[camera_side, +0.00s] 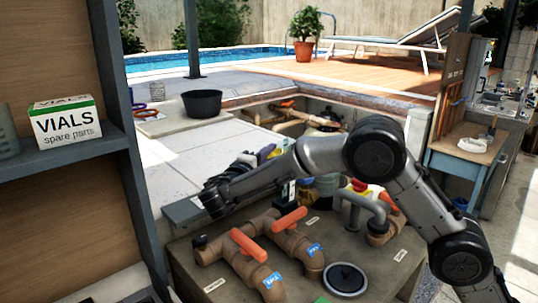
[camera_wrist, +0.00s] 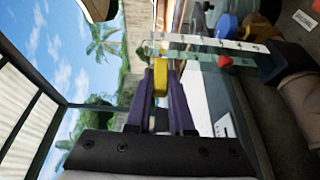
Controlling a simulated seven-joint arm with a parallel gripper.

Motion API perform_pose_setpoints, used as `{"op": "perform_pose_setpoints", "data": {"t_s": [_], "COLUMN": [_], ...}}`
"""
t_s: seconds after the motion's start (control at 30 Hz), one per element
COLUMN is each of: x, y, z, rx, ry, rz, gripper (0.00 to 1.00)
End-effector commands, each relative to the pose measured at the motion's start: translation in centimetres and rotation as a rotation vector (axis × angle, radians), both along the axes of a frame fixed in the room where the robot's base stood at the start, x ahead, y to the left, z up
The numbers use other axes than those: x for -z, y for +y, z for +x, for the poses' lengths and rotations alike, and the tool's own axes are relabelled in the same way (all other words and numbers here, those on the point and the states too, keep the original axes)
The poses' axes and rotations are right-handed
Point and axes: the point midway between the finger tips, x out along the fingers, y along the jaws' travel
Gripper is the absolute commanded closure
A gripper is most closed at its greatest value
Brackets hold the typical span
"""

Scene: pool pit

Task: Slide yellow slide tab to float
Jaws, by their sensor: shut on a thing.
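The yellow slide tab (camera_wrist: 160,80) shows in the wrist view between the two dark purple fingers of my gripper (camera_wrist: 160,86), which are shut on it. A clear strip with pale marked labels (camera_wrist: 215,44) runs sideways just beyond the tab. A red pointer (camera_wrist: 225,61) sits on that strip, to the right of the tab. The lettering is too small to read, so I cannot tell which mark is float. In the side view my gripper (camera_side: 270,152) is behind the brown pipes, and my wrist partly hides the slide and the tab.
Brown pipes with orange handles (camera_side: 248,244) and (camera_side: 290,220) stand in front of my forearm. A black round cap (camera_side: 345,279) lies to their right. A grey bent pipe (camera_side: 362,200) stands near my arm. A shelf with a VIALS box (camera_side: 66,127) is at left.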

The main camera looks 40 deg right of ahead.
Motion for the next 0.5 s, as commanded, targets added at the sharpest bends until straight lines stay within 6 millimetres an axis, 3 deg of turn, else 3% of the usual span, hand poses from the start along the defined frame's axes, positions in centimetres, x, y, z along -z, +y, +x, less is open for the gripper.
{"op": "perform_pose_setpoints", "data": {"t_s": [0.17, 0.5], "x": [0.6, 7.5], "y": [0.1, 0.1], "z": [0.0, 0.0], "rx": [0.000, -0.002], "ry": [0.003, 0.005], "rz": [-0.001, -0.002], "gripper": [1.00, 1.00]}}
